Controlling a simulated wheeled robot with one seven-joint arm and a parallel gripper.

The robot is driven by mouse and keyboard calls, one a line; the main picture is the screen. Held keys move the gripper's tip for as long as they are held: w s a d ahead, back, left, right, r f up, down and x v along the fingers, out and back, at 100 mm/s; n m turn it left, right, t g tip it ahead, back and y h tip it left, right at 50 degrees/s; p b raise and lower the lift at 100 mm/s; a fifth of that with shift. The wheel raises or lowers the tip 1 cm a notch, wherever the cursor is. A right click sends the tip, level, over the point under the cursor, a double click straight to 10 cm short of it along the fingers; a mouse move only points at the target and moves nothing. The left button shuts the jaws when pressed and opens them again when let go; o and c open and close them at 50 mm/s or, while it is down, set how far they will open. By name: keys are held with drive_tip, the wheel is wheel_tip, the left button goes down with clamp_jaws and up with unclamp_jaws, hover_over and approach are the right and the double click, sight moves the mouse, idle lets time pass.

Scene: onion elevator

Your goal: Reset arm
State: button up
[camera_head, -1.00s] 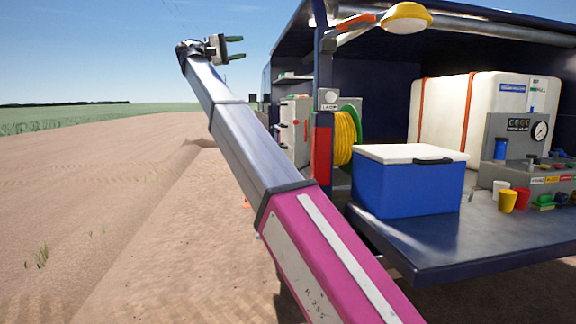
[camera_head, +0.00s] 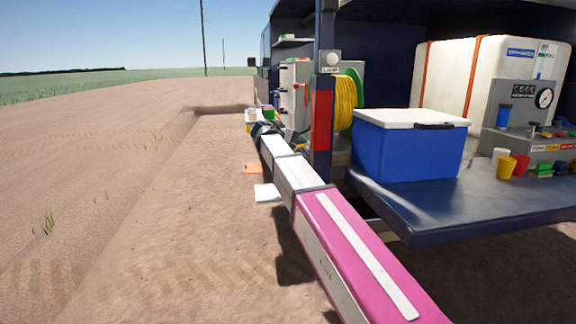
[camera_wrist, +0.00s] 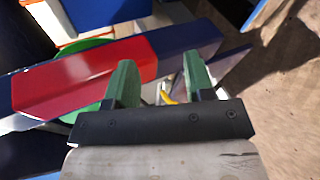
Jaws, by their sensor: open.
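My gripper shows in the wrist view (camera_wrist: 158,88), with its two green fingers apart and nothing between them. A red and dark blue post (camera_wrist: 85,78) lies just beyond the fingers in that view; I cannot tell whether they touch it. In the head view my arm reaches low and forward along the left side of the vehicle. Its far end is small there, near the white cabinet, and the fingers cannot be made out.
A blue cooler with a white lid (camera_head: 408,150) stands on the dark tailgate shelf (camera_head: 470,215). The red-marked post (camera_head: 321,118) and a yellow hose reel (camera_head: 344,105) are close to my arm. Open dirt lies left.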

drive_tip(key=s+d+f+m+g+y, duration=0.15)
drive_tip(key=s+d+f, duration=0.3)
drive_tip(key=f, duration=0.45)
drive_tip(key=s+d+f+g+y, duration=0.1)
drive_tip(key=s+d+f+y, duration=0.15)
drive_tip(key=s+f, duration=0.45)
drive_tip(key=s+d+f+m+g+y, duration=0.15)
drive_tip(key=d+f, duration=0.25)
drive_tip(key=f, duration=0.7)
drive_tip(key=s+d+f+m+y, duration=0.1)
drive_tip(key=s+f+y, duration=0.2)
drive_tip(key=s+f, duration=0.4)
drive_tip(key=s+d+f+m+g+y, duration=0.1)
drive_tip(key=s+d+f+m+y, duration=0.1)
drive_tip(key=s+f, duration=0.5)
drive_tip(key=s+y, duration=0.1)
drive_tip(key=s, duration=0.2)
drive_tip(key=shift+s+d+f+m, duration=0.2)
drive_tip(key=shift+s+d+m, duration=0.05)
drive_tip(key=shift+s+m, duration=0.1)
